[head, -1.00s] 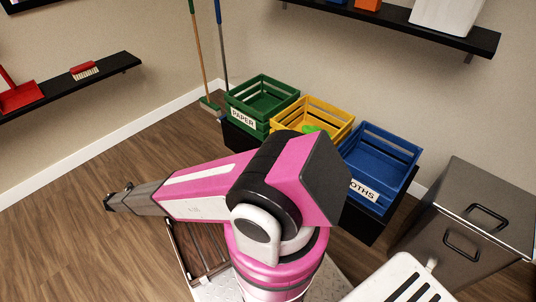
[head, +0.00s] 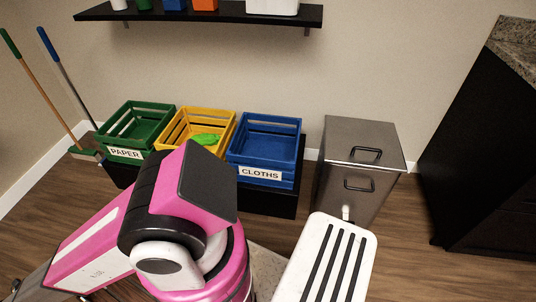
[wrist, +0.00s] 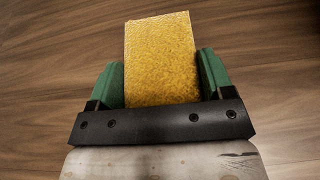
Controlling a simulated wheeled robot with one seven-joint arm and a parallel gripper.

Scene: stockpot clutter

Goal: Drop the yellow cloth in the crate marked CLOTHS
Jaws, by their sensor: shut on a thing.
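The yellow cloth (wrist: 160,55) shows in the wrist view as a flat, textured yellow piece between the green fingers. My gripper (wrist: 161,80) is shut on it, and the wood floor shows beyond. In the head view the gripper and cloth are out of sight; only my pink arm shows at the lower left. The blue crate marked CLOTHS (head: 260,174) stands on a black stand at the middle of the head view, and its visible inside looks empty.
Left of the blue crate stand a yellow crate (head: 164,138) holding a green thing (head: 205,139) and a green crate marked PAPER (head: 125,154). A grey metal bin (head: 350,195) stands to the right. A shelf (head: 225,16) hangs above. A dark cabinet (head: 490,130) stands far right.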

